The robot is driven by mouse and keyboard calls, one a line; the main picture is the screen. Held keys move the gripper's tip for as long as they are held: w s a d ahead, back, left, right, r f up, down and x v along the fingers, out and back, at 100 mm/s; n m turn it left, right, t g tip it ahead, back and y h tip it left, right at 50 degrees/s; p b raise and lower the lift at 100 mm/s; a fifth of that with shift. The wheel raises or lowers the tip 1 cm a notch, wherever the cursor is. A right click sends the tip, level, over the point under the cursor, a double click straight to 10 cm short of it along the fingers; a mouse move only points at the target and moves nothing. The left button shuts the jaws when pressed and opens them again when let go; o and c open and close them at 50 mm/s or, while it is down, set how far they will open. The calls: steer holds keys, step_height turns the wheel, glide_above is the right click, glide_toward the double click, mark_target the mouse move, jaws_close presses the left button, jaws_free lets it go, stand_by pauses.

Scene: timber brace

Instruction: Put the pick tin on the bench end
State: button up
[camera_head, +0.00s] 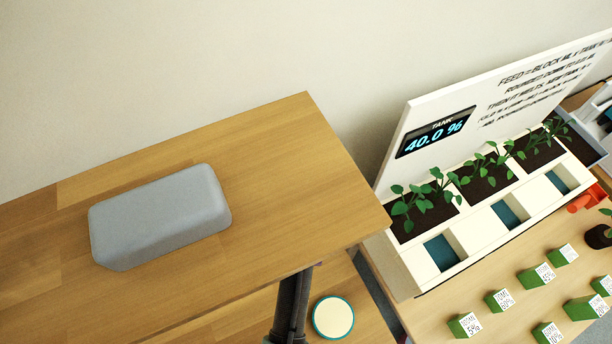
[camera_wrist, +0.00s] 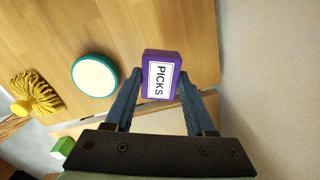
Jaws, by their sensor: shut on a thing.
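The pick tin (camera_wrist: 160,84) is a small purple box with a white label reading "PICKS", seen in the wrist view. My gripper (camera_wrist: 160,82) is shut on it, with one blue finger on each side. Behind the tin is a wooden surface (camera_wrist: 140,25); I cannot tell how far the tin is from it. The head view shows neither my gripper nor the tin. It shows a wooden top (camera_head: 300,180) whose right end is bare, and I cannot tell whether this is the bench end.
A grey rounded block (camera_head: 160,215) lies on the wooden top. A white disc with a teal rim (camera_head: 333,317) is lower down, also in the wrist view (camera_wrist: 95,75) near a yellow mop-like thing (camera_wrist: 35,93). A planter with a tank display (camera_head: 435,132) and several green blocks stand right.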

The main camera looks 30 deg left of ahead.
steer(key=f, duration=0.6)
steer(key=shift+w+a, duration=0.1)
steer(key=shift+a, duration=0.1)
steer(key=shift+w+a+f, duration=0.2)
steer(key=shift+f, duration=0.35)
steer(key=shift+f, duration=0.15)
steer(key=o, duration=1.3)
steer(key=shift+o, duration=0.2)
step_height(320, 180, up, 8)
steer(key=shift+f, duration=0.1)
